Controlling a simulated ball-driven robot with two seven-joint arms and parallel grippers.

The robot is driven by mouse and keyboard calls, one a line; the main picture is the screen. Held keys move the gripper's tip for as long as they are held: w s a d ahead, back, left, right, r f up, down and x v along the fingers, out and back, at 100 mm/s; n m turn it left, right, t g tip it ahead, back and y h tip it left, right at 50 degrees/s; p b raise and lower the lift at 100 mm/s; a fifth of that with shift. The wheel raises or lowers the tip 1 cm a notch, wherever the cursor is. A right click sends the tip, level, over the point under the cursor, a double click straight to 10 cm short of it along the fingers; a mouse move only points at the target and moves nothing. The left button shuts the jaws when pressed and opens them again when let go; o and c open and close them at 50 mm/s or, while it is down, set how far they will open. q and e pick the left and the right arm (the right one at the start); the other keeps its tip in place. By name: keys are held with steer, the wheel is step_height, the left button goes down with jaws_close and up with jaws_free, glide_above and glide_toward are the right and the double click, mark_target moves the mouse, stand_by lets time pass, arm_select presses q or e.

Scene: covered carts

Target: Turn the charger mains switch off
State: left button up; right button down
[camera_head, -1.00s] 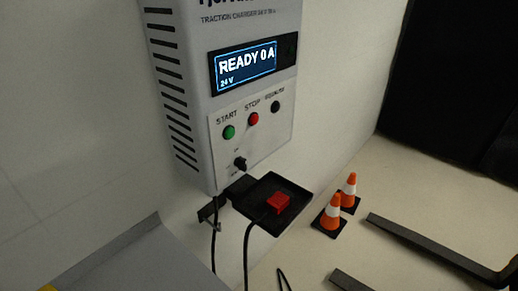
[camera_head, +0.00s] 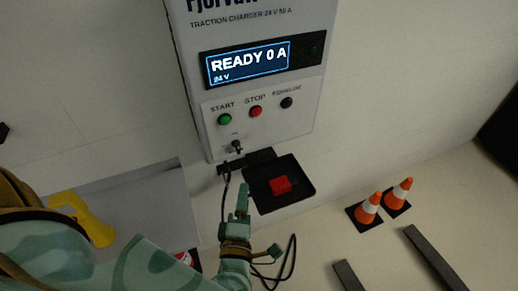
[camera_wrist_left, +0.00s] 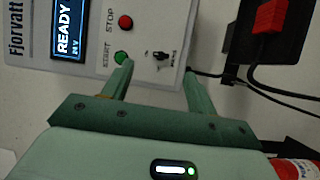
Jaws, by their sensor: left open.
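The charger (camera_head: 262,75) is a white wall box with a lit display (camera_head: 248,64) reading "READY 0 A, 24 V". A small dark rotary switch (camera_head: 236,146), the likely mains switch, sits low on its front, below the green START button (camera_head: 224,119). Its markings are too small to read. My left gripper (camera_head: 258,222) is open and empty, below the charger and apart from it. In the left wrist view, the switch (camera_wrist_left: 160,57) appears between the spread fingertips of my left gripper (camera_wrist_left: 158,68), beyond them. My right gripper is not in view.
A red STOP button (camera_head: 255,111) and a black button (camera_head: 286,102) sit near the switch. A black tray (camera_head: 300,172) with a red connector (camera_head: 281,185) juts out below the charger, with cables hanging.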

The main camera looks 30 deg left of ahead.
mark_target(238, 151)
arm_select(q)
steer(key=shift+n+g+y, duration=0.4)
steer(key=shift+n+y, duration=0.1)
steer(key=shift+n, duration=0.2)
steer(key=x, duration=0.5)
steer(key=a+p+x, duration=0.1)
steer(key=x, duration=0.4)
steer(key=s+a+x, duration=0.1)
steer(key=x, duration=0.4)
steer(key=shift+a+f+p, duration=0.2)
steer(key=shift+f+p, duration=0.05)
steer(key=shift+p, duration=0.15)
steer(key=shift+w+a, duration=0.2)
steer(key=shift+w, duration=0.35)
steer(key=shift+a, duration=0.1)
steer(key=c, duration=1)
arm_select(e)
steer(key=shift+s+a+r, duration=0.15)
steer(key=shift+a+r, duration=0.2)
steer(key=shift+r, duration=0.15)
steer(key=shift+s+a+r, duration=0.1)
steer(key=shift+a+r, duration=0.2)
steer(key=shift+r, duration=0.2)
